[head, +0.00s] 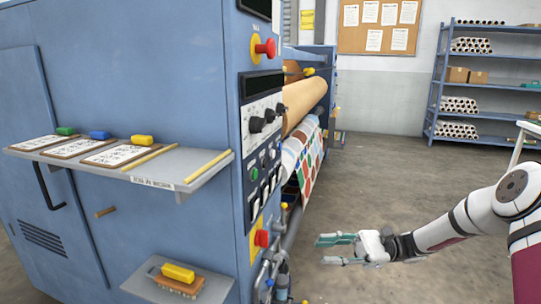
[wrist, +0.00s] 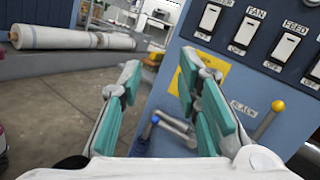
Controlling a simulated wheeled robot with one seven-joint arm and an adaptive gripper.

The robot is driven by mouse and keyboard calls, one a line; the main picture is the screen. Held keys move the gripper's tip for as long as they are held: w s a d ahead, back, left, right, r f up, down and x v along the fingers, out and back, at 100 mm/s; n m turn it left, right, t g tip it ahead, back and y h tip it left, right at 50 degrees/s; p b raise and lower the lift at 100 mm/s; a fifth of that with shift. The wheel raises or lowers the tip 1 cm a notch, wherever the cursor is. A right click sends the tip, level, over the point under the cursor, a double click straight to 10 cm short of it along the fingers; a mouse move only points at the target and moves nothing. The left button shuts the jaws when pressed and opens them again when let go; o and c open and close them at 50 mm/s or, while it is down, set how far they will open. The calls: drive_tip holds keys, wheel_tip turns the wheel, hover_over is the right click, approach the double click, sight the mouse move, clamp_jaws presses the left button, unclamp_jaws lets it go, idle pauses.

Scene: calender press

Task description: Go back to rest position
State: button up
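My gripper (head: 338,249) is at the lower middle right of the head view, to the right of the blue press (head: 130,75). Its two teal-padded fingers are apart with nothing between them. The open fingers also show in the wrist view (wrist: 160,105), pointing toward the press's lower panel. The control panel (head: 264,130) has black knobs, a green button and a row of switches. In the wrist view, white rocker switches (wrist: 244,33) labelled FAN and FEED are at the upper right, apart from the fingers.
A shelf (head: 180,165) with clipboards and a lower shelf (head: 150,288) with a brush (head: 178,280) stick out from the press. Red emergency buttons (head: 265,47) project from its edge. A brown roll and printed sheet (head: 300,155) are behind. A storage rack (head: 480,85) stands at back right; floor between is clear.

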drive_tip(key=s+a+r+n+g+h, duration=0.1)
drive_tip(key=s+a+r+n+h, duration=0.15)
drive_tip(key=s+r+h, duration=0.5)
drive_tip(key=s+a+r+n+g+h, duration=0.1)
drive_tip(key=s+r+n+h, duration=0.3)
drive_tip(key=s, duration=0.7)
drive_tip(key=s+d+n+t+h, duration=0.2)
drive_tip(key=s+d+t+h, duration=0.15)
drive_tip(key=s, duration=0.65)
drive_tip(key=s+d+n+t+h, duration=0.3)
drive_tip(key=s+d+h, duration=0.2)
drive_tip(key=s, duration=0.4)
wheel_tip(320, 180, up, 36)
drive_tip(key=t+p, duration=0.3)
drive_tip(key=p, duration=3.1)
drive_tip(key=shift+f, duration=0.25)
